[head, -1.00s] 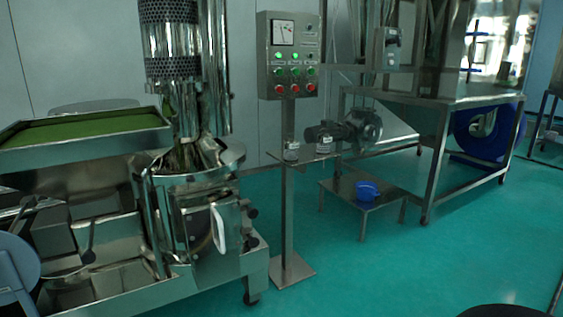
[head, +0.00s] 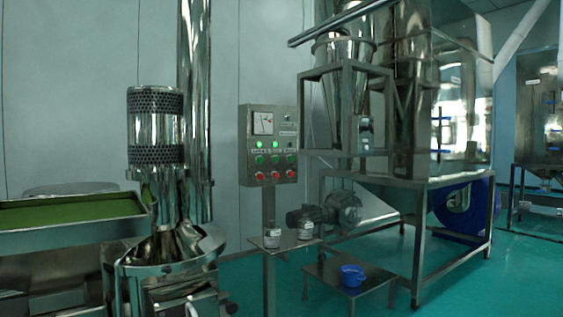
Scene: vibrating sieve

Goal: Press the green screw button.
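A grey metal control box (head: 270,146) stands on a post in the middle of the head view. It has a white dial meter (head: 262,123) at the top. Below the meter are small lit green lamps, then a row of green buttons (head: 275,159), then a row of red buttons (head: 275,176). The labels are too small to read, so I cannot tell which green button is the screw button. My gripper is not in view.
A steel sieve machine (head: 165,245) with a green-filled tray (head: 75,212) stands at the left. A small shelf with two jars (head: 272,238) is on the post. A low table (head: 365,285) bears a blue cup (head: 352,275). A large steel frame (head: 420,240) stands right. Teal floor shows between them.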

